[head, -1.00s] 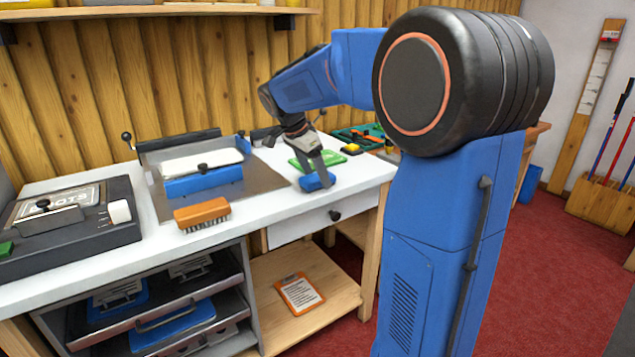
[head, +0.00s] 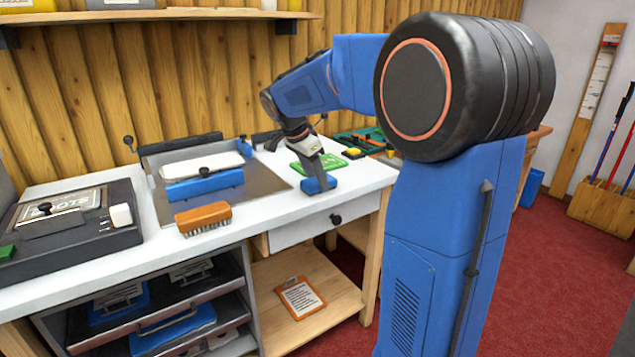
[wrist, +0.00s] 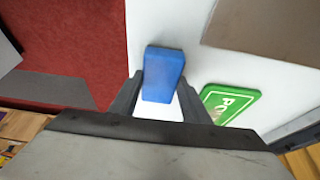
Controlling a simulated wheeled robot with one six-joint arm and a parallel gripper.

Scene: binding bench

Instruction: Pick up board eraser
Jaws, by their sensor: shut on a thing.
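The board eraser is a small blue block (head: 318,185) near the front right of the white bench top. My gripper (head: 315,178) points down at it from above. In the wrist view the blue eraser (wrist: 163,75) lies between the two dark fingers of my gripper (wrist: 156,98), which are shut on it. I cannot tell whether the eraser touches the bench top or is just above it. Part of the eraser is hidden by the fingers.
A green card (head: 318,162) lies just behind the eraser, also seen in the wrist view (wrist: 228,105). An orange-brown brush (head: 203,217) lies to the left, before a metal plate with a blue clamp (head: 204,186). The bench's front edge is close.

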